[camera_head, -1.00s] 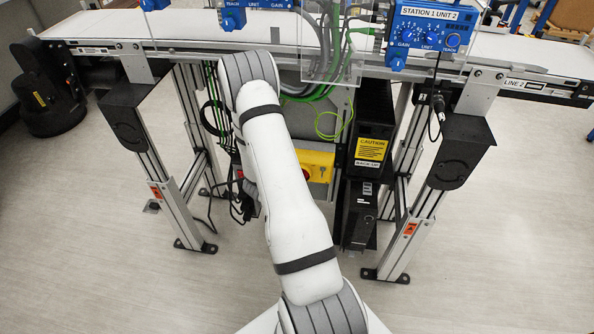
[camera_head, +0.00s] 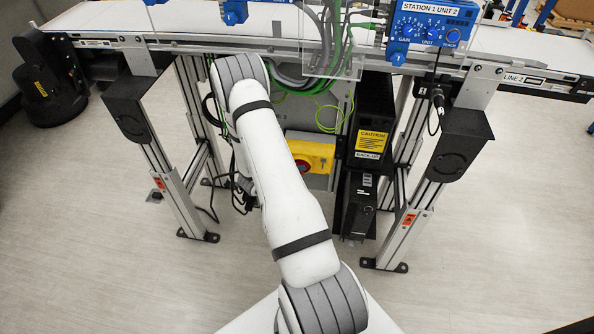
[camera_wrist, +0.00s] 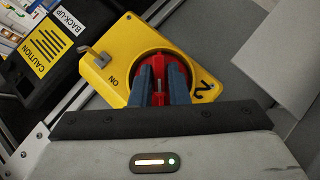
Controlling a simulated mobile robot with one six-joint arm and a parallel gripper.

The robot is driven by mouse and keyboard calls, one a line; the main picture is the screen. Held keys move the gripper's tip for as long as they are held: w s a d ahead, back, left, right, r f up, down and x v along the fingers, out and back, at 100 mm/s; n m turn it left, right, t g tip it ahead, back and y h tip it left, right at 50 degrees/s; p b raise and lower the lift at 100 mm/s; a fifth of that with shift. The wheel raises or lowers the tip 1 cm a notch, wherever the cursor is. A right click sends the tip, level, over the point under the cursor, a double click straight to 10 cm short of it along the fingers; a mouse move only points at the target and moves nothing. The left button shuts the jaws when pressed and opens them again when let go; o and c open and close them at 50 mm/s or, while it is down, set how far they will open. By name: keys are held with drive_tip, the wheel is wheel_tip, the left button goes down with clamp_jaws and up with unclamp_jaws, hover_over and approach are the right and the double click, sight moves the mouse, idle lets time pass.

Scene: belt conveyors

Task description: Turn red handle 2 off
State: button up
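Red handle 2 (camera_wrist: 157,66) is a red rotary handle on a yellow switch box (camera_wrist: 122,50). In the wrist view the box carries the mark "ON" to the left of the handle and a "2" to the right. My gripper (camera_wrist: 163,82) is at the handle, its two blue-grey fingers apart with red showing between them. They overlap the handle, and I cannot tell whether they press on it. In the head view the yellow box (camera_head: 318,151) hangs below the conveyor, its red handle (camera_head: 303,166) partly hidden by my arm.
A black unit (camera_head: 374,108) with a yellow caution label stands right of the box; it also shows in the wrist view (camera_wrist: 82,22). Conveyor legs (camera_head: 408,232) stand either side. Cables (camera_head: 325,60) hang above the box. The floor in front is open.

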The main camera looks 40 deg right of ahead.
drive_tip(key=o, duration=0.4)
drive_tip(key=shift+c, duration=0.2)
drive_tip(key=p+v, duration=0.1)
drive_tip(key=v, duration=0.6)
drive_tip(key=shift+a+r, duration=0.2)
drive_tip(key=shift+a, duration=0.15)
drive_tip(key=shift+s, duration=0.1)
